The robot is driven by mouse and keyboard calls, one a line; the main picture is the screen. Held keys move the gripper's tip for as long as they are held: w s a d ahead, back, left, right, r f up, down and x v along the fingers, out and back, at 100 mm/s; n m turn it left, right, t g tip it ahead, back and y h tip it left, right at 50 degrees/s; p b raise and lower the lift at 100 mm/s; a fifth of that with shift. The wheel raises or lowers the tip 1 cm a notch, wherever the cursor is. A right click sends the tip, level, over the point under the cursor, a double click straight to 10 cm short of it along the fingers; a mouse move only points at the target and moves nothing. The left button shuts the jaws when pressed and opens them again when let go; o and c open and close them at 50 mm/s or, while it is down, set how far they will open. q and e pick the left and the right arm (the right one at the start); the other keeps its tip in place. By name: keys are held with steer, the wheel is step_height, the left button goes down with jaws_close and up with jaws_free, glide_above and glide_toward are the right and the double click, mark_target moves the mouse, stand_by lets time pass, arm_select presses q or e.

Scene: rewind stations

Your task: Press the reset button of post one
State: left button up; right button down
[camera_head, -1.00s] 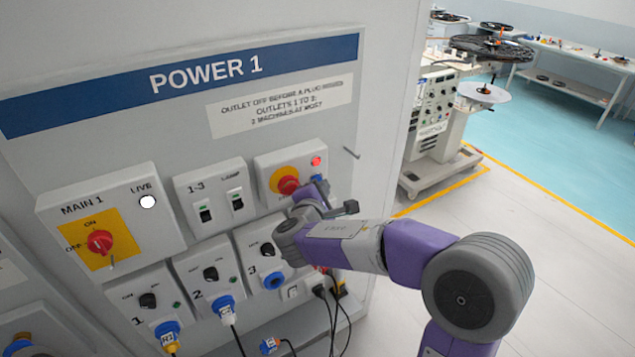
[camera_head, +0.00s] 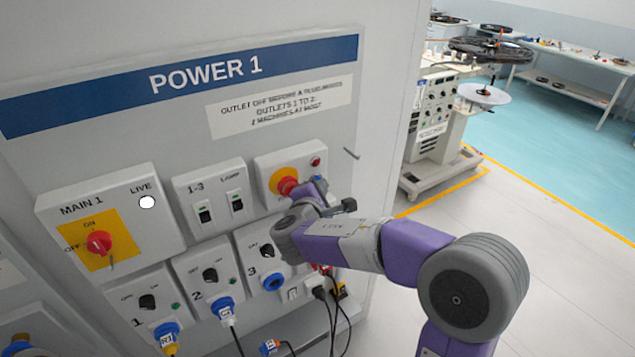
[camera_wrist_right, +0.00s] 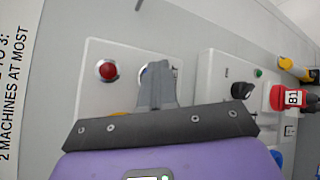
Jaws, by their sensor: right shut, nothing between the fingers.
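The POWER 1 post (camera_head: 385,60) has a grey box (camera_head: 262,166) at its upper right with a red emergency knob on yellow (camera_head: 286,182) and a small red lamp (camera_head: 315,161), now dark. The lamp also shows in the right wrist view (camera_wrist_right: 107,70). My right gripper (camera_head: 319,184) is shut and empty, its fingertips at this box just below the lamp. In the wrist view its fingers (camera_wrist_right: 157,82) cover most of a round button with a bluish rim (camera_wrist_right: 143,74). Whether they touch it is hard to tell. My left gripper is out of view.
The MAIN 1 box (camera_head: 142,228) with a red switch, a two-switch box (camera_head: 216,178) and numbered outlets (camera_head: 210,260) sit left of and below my gripper. Cables hang below. A grey pin (camera_head: 351,153) sticks out at right. Clear floor (camera_head: 500,215) lies to the right.

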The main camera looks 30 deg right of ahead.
stand_by(0.3)
steer(key=shift+s+b, duration=0.55)
steer(key=shift+s, duration=0.25)
steer(key=shift+s, duration=0.1)
steer(key=s, duration=0.1)
steer(key=s+b, duration=0.1)
steer(key=s, duration=0.1)
steer(key=s+b, duration=0.1)
steer(key=shift+s+d, duration=0.25)
steer(key=shift+s, duration=0.15)
stand_by(0.3)
